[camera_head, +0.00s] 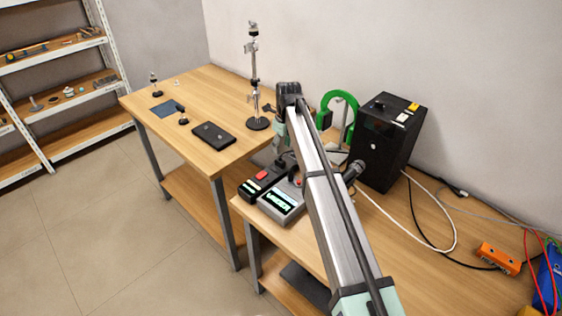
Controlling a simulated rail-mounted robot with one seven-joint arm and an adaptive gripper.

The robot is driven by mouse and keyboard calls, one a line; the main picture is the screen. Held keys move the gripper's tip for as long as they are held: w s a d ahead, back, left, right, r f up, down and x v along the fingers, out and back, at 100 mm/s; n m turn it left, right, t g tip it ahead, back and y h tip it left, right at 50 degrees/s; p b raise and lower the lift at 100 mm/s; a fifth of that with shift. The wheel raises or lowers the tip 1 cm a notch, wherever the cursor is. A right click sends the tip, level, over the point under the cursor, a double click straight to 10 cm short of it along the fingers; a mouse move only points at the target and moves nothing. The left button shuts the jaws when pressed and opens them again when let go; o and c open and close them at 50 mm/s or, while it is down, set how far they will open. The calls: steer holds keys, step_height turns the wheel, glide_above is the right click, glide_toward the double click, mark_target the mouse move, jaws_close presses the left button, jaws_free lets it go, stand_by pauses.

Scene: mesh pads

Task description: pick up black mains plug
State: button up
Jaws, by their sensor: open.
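A small black piece that may be the black mains plug (461,193) lies at the end of a cable near the wall on the near table (405,240). It is too small to be sure of. My gripper (281,163) hangs low behind the grey device, partly hidden by my arm. It is open, well to the left of the cable end, and I see nothing held.
A grey device (281,206) and a black device (256,187) stand at the near table's left corner. A black box (388,145), a green ring (341,103), loose cables and an orange block (498,258) are to the right. The far table (205,85) holds a tall stand (256,80).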

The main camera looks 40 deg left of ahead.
mark_target(281, 158)
steer(key=shift+a+f+p, duration=0.2)
steer(key=shift+f+p, duration=0.55)
steer(key=shift+f, duration=1.35)
steer(key=shift+a+f+p, duration=0.2)
steer(key=shift+f+p, duration=0.5)
steer(key=shift+f, duration=1.35)
jaws_close()
